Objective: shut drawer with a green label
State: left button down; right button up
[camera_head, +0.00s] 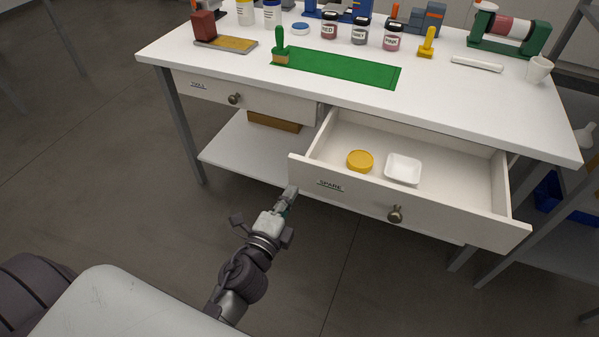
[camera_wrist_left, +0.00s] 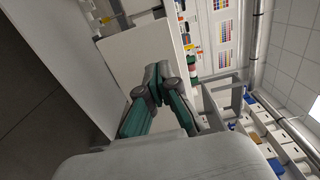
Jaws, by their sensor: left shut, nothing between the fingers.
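The open drawer (camera_head: 445,222) is pulled out of the white table on the right side. Its front bears a label (camera_head: 330,185) reading SPARE, greenish, and a round knob (camera_head: 395,214). A yellow lid (camera_head: 360,161) and a white dish (camera_head: 403,169) lie inside it. My left gripper (camera_head: 291,192) is shut and empty, just left of and in front of the drawer front's left end; I cannot tell if it touches. In the left wrist view its fingers (camera_wrist_left: 159,70) are together before a pale panel (camera_wrist_left: 135,58), likely the drawer front. My right gripper is out of view.
A second drawer (camera_head: 262,101) at the left, with its own label and knob, is shut. The tabletop (camera_head: 450,95) holds jars, a green mat (camera_head: 340,68), a brush (camera_head: 280,45) and a cup (camera_head: 539,68). A lower shelf lies beneath. The floor in front is clear.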

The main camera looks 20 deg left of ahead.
aim_at(304, 169)
pick_arm(q)
jog(key=w, duration=0.6)
jog(key=shift+w+p, duration=0.1)
jog(key=shift+p, duration=0.2)
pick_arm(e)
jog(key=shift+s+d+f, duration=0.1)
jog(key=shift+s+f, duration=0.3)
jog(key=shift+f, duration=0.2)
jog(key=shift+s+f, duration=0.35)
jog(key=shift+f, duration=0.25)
pick_arm(q)
jog(key=shift+w, duration=0.1)
